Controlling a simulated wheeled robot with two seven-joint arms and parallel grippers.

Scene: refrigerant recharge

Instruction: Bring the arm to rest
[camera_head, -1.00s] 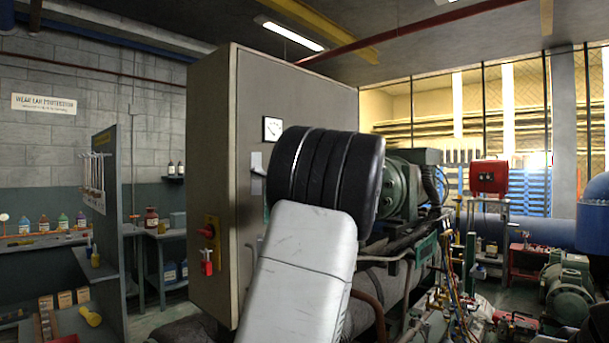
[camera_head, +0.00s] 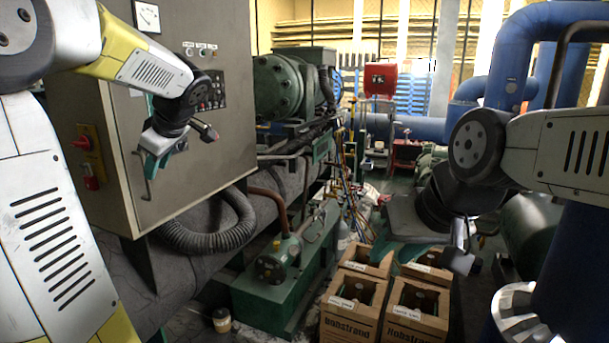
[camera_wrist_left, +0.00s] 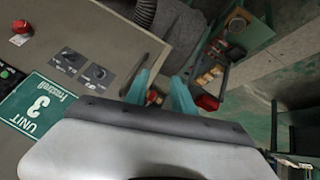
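My left arm comes in from the left in the head view. Its gripper (camera_head: 154,163) hangs in front of the grey cabinet's face. In the left wrist view its two teal fingers (camera_wrist_left: 160,92) are spread apart with no object held between them. My right arm reaches in from the right edge.
The grey cabinet (camera_head: 95,140) has a red switch (camera_head: 83,142) and a door handle. Cardboard boxes (camera_head: 350,322) stand low in front. A green pump unit (camera_head: 275,268), corrugated hose (camera_head: 215,235) and blue pipes (camera_head: 505,75) fill the surroundings. A small tub (camera_head: 222,320) is on the floor.

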